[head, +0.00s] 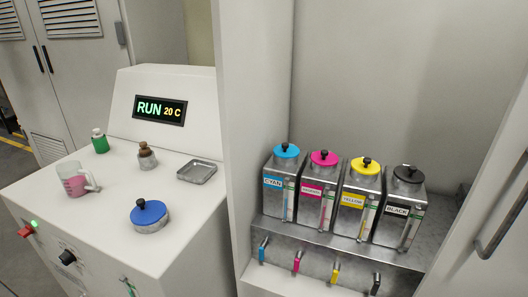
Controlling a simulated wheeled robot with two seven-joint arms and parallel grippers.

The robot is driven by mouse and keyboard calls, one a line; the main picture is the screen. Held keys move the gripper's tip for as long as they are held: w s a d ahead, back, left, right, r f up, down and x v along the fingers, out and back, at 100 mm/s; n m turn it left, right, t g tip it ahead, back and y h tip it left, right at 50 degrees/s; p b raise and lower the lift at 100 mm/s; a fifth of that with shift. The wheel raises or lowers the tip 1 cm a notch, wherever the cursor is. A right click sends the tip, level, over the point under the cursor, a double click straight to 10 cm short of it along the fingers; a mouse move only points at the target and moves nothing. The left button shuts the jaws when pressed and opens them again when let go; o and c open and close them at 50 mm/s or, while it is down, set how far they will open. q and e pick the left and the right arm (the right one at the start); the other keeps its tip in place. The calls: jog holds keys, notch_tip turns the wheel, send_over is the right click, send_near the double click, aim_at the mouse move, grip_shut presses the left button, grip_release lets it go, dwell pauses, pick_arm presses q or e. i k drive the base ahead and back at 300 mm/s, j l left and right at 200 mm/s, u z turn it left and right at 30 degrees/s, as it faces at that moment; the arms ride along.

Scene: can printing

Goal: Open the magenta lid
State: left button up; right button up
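The magenta lid (325,158) is a round magenta cap with a dark knob on top. It sits on the magenta ink tank (315,192), a metal box second from the left in a row on a metal stand. The lid looks seated on the tank. The cyan tank (281,188) stands to its left and the yellow tank (357,202) to its right, both with lids on. Neither of my grippers is in view.
The black tank (402,209) ends the row at right. Coloured taps (298,261) hang below the stand (340,243). A cabinet wall (252,130) separates it from a white machine (95,222) holding a beaker (74,180), a blue-lidded pot (149,216) and a tray (197,172). A door handle (503,220) is at right.

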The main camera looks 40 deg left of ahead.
aim_at(324, 157)
jog(key=u, duration=0.7)
